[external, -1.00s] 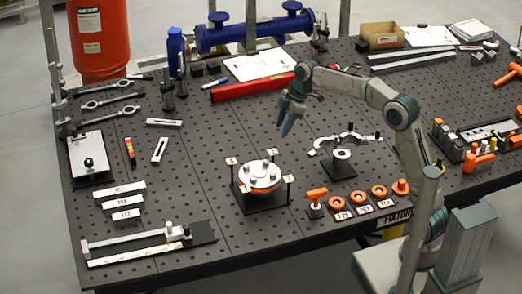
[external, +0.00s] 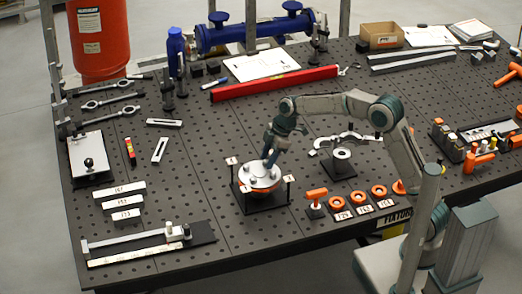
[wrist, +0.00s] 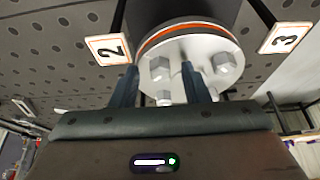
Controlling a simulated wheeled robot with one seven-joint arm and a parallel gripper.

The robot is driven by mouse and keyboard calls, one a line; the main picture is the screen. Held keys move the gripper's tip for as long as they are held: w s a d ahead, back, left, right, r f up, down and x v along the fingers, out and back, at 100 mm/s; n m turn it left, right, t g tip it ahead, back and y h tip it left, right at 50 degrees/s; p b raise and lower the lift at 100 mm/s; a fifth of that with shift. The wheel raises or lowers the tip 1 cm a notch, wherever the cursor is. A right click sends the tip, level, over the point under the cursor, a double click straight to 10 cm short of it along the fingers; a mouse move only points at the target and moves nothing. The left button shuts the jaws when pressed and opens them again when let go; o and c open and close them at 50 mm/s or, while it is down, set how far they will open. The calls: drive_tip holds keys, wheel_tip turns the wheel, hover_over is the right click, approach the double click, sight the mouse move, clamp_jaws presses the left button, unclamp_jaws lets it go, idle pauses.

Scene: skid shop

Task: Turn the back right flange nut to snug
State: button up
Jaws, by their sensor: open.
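The round flange (external: 262,181) stands on a dark stand in the middle of the table, with small numbered plates around it. My gripper (external: 269,161) is over its top, pointing down, and hides some of the nuts. In the wrist view the pale flange face (wrist: 203,47) has an orange ring at its edge and carries several hex nuts. My open gripper (wrist: 159,72) has one finger on either side of a nut (wrist: 160,67). Another nut (wrist: 224,63) is outside the right finger. I cannot tell whether the fingers touch a nut or which nut is back right.
Numbered plates 2 (wrist: 108,49) and 3 (wrist: 285,37) stand close beside the flange.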

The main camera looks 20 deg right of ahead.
clamp_jaws()
